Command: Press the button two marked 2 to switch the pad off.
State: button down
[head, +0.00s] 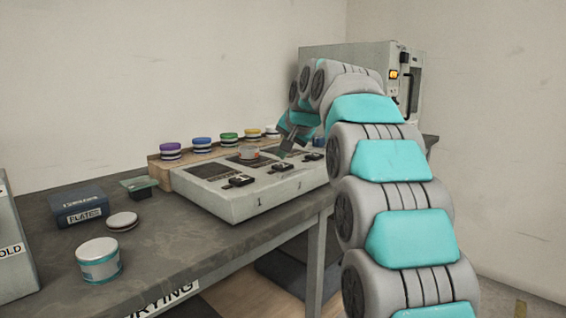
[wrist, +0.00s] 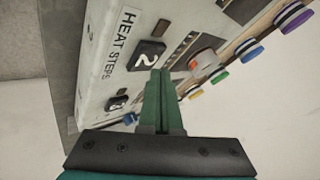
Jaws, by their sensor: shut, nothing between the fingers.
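The heat-step unit (head: 243,204) is a pale box on the bench with dark pads and black buttons on its top. The button marked 2 (wrist: 146,54) is black with a white numeral, beside the label HEAT STEPS (wrist: 129,38) in the wrist view. In the head view the middle black button (head: 283,167) appears to be the same one, its mark too small to read. My gripper (wrist: 160,72) is shut and empty, its green fingertips close beside the 2 button. I cannot tell whether they touch it. In the head view my gripper (head: 285,153) hangs over the unit.
Another black button (wrist: 117,102) lies past my fingers. A white jar (head: 99,260), a lid (head: 122,221) and a dark box (head: 78,205) stand on the bench left.

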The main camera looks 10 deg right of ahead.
aim_at(284, 167)
notch_tip(284, 167, up, 6)
jog(key=p, duration=0.4)
dwell(0.5)
